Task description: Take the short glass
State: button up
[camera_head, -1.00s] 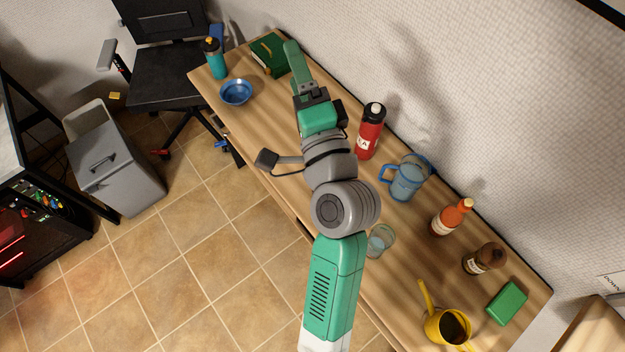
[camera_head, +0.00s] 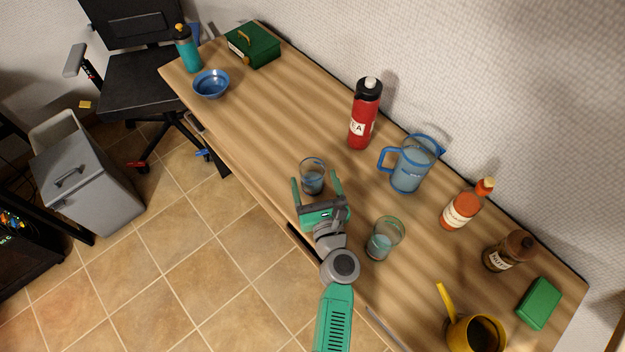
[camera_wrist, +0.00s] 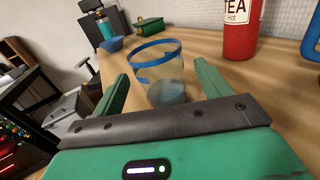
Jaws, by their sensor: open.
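A short clear glass with a blue band near its rim (camera_head: 312,174) stands upright on the wooden table near its front edge. It also shows in the wrist view (camera_wrist: 160,70), in the middle ahead of the palm. My gripper (camera_head: 316,180) is open, with one green finger on each side of this glass; I see no clear contact. In the wrist view the fingers (camera_wrist: 162,82) flank the glass, with gaps visible. A second clear glass (camera_head: 386,236), which looks taller, stands to the right of my gripper.
A red tea bottle (camera_head: 364,115) and a blue-handled pitcher (camera_head: 410,165) stand behind. The table between the short glass and the blue bowl (camera_head: 211,84) is clear.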

aim_at(310, 165)
jog(key=x, duration=0.4)
jog(key=shift+w+a+b, duration=0.1)
jog(key=shift+w+b, duration=0.15)
jog(key=shift+b, duration=0.15)
jog(key=shift+c, duration=0.5)
jog(key=c, duration=1.2)
jog(key=shift+o, duration=0.2)
jog(key=shift+r, duration=0.1)
notch_tip(310, 165, up, 10)
jog(key=p, duration=0.7)
